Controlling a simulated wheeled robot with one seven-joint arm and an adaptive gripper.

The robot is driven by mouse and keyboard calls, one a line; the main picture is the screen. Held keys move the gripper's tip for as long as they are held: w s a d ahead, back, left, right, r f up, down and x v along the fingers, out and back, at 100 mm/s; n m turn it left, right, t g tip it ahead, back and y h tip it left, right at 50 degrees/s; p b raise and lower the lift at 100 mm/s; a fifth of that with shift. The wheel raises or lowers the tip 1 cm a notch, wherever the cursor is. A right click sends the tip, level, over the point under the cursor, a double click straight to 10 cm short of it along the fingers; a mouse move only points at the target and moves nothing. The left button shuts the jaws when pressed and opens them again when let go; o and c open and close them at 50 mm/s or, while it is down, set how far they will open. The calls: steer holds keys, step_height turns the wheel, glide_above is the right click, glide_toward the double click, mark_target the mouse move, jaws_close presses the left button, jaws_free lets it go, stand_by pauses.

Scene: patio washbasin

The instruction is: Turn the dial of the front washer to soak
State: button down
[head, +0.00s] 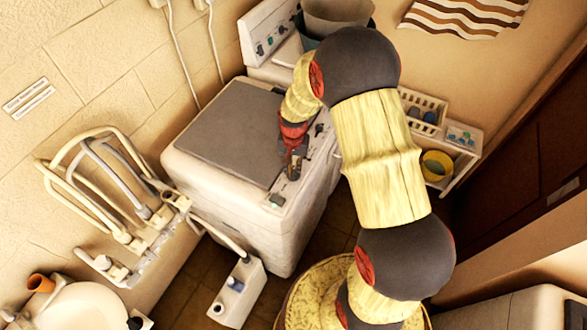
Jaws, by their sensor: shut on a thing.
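The front washer (205,190) is a white top-loader with a grey lid (230,120). Its control panel runs along the right edge of the top, with small dark and coloured controls. My gripper (293,172) points down at this panel, near its lower middle. It is shut on a dial there, which the fingers hide. The dial's pointer and the soak mark cannot be made out. Another control (277,201) shows on the panel just below and left of my gripper.
A second white machine (268,38) with knobs stands behind, with a tub (337,14) on it. A white shelf (462,140) with a basket and yellow bucket (437,165) stands right.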

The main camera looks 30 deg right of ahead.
mark_target(293, 170)
steer(key=n+b, duration=0.1)
steer(key=n, duration=0.2)
steer(key=shift+n, duration=0.4)
steer(key=shift+n+b, duration=0.3)
steer(key=shift+n, duration=1.2)
steer(key=c, duration=1.8)
jaws_free()
steer(key=shift+c, duration=0.2)
step_height(293, 170, up, 12)
